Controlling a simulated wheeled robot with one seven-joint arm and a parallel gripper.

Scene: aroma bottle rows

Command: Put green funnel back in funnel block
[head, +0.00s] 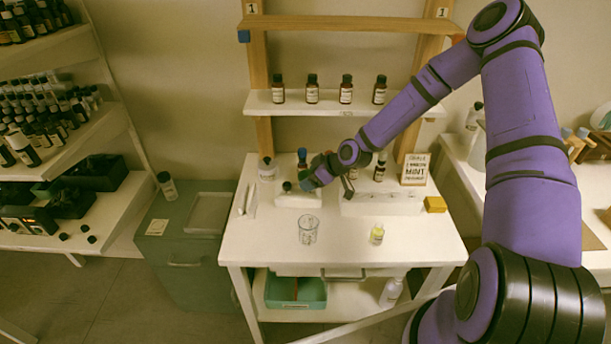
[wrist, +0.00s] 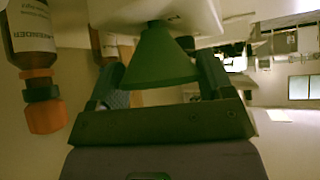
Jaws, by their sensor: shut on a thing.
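The green funnel (wrist: 160,58) sits between the two fingers of my gripper (wrist: 160,72) in the wrist view, which shows the scene upside down. The gripper is shut on the funnel's wide part. Its narrow end points at a white block (wrist: 208,22) and meets or overlaps it in the picture; I cannot tell whether it is inside a hole. In the head view my gripper (head: 306,182) is over the small white funnel block (head: 296,199) at the back of the table. The funnel there is only a small green patch (head: 308,186).
A bottle with an orange cap (wrist: 44,115) is close beside the gripper in the wrist view. A glass beaker (head: 308,230) and a small yellow vial (head: 377,235) stand on the table front. A white rack (head: 385,205) and a yellow block (head: 435,204) are to the right.

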